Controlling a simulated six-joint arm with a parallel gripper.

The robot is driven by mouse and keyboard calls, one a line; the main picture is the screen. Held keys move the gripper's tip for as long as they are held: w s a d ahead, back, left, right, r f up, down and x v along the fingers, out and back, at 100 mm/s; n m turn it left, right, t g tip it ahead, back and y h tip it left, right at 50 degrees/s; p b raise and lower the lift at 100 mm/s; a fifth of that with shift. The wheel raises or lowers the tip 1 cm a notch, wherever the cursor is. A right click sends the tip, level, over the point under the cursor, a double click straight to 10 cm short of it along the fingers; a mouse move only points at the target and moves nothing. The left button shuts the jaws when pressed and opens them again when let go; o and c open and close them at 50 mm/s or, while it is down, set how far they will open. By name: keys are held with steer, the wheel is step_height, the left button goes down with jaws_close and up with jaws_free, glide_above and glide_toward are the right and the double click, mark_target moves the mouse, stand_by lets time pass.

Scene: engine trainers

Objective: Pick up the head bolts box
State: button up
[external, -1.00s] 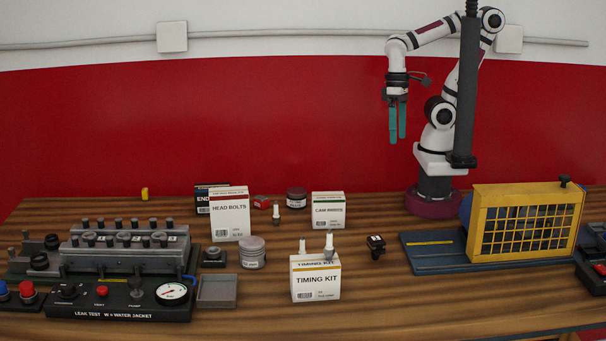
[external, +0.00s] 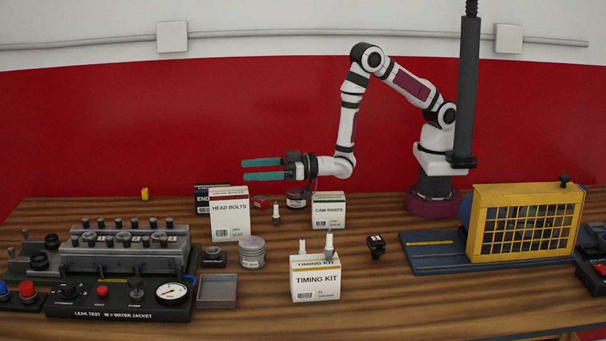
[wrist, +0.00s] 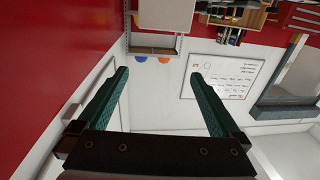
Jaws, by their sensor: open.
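The head bolts box (external: 230,215) is a white carton with a red band and the words HEAD BOLTS. It stands upright on the wooden bench, left of centre in the external view. My gripper (external: 244,169) is open and empty, with its green fingers pointing left, level and above the bench. In the picture its fingertips are just above and to the right of the box's top; how far apart they are in depth I cannot tell. In the wrist view my gripper (wrist: 158,75) has its fingers spread with nothing between them. The box does not show there.
A dark box marked END (external: 202,198) stands behind the head bolts box. A round tin (external: 252,254) is close on its right front. The timing kit box (external: 315,280) and cam rings box (external: 328,212) stand further right. The leak test rig (external: 125,250) is on the left.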

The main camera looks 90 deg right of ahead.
glide_toward(225, 191)
steer(key=w, duration=0.7)
steer(key=w+a, duration=0.1)
steer(key=w, duration=0.2)
steer(key=shift+f, duration=0.25)
jaws_close()
